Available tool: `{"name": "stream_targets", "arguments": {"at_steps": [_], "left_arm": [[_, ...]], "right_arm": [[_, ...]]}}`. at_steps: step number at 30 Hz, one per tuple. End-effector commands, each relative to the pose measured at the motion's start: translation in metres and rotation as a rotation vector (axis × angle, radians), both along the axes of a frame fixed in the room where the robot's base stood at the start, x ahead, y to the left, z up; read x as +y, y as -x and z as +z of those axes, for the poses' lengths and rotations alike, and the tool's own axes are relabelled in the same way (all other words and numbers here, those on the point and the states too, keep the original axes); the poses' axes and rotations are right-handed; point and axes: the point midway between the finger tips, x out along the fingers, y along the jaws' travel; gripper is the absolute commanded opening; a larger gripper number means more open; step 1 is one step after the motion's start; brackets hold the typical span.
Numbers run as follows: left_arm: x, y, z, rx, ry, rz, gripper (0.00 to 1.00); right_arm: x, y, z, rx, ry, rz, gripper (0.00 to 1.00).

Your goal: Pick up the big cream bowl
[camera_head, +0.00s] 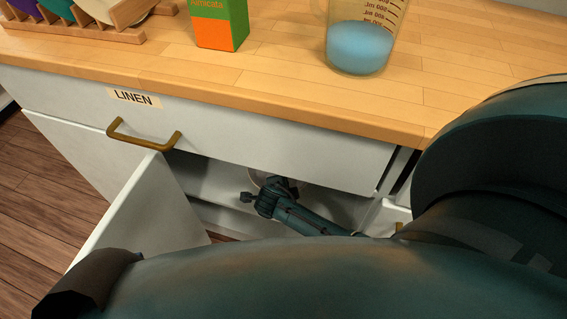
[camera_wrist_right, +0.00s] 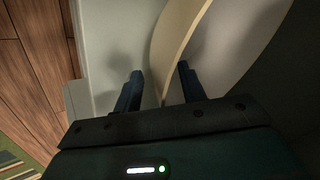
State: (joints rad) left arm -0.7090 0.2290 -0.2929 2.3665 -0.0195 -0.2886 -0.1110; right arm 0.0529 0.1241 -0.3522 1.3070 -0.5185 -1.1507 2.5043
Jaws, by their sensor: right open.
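The big cream bowl (camera_wrist_right: 178,35) is in the open cupboard, and its thick rim runs between my right gripper's fingers in the right wrist view. In the head view only a pale sliver of it (camera_head: 257,178) shows behind the gripper. My right gripper (camera_wrist_right: 160,70) is open, with one finger on each side of the bowl's wall; I cannot tell whether either touches it. It also shows small inside the cupboard in the head view (camera_head: 268,190). Most of the bowl is hidden. My left gripper is not in view.
The white cupboard door (camera_head: 150,215) stands open at the left. Above is a drawer with a brass handle (camera_head: 145,136) and "LINEN" label. A wooden counter (camera_head: 280,85) holds a green-orange carton (camera_head: 218,25), a jug of blue liquid (camera_head: 360,45) and a plate rack (camera_head: 80,32).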

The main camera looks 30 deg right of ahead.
Motion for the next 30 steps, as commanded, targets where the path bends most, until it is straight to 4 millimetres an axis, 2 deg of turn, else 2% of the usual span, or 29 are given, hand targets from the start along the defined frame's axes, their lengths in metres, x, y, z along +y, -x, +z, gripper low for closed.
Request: {"name": "stream_targets", "arguments": {"at_steps": [11, 26, 30], "left_arm": [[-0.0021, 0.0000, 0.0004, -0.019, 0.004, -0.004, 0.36], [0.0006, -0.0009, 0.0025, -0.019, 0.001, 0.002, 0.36], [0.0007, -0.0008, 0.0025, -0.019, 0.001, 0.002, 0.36]], "right_arm": [[0.0029, 0.0022, -0.0027, 0.000, 0.000, -0.001, 0.41], [0.0026, 0.0019, -0.0026, 0.000, 0.000, -0.001, 0.01], [0.0026, 0.0018, -0.0026, 0.000, 0.000, -0.001, 0.00]]}}
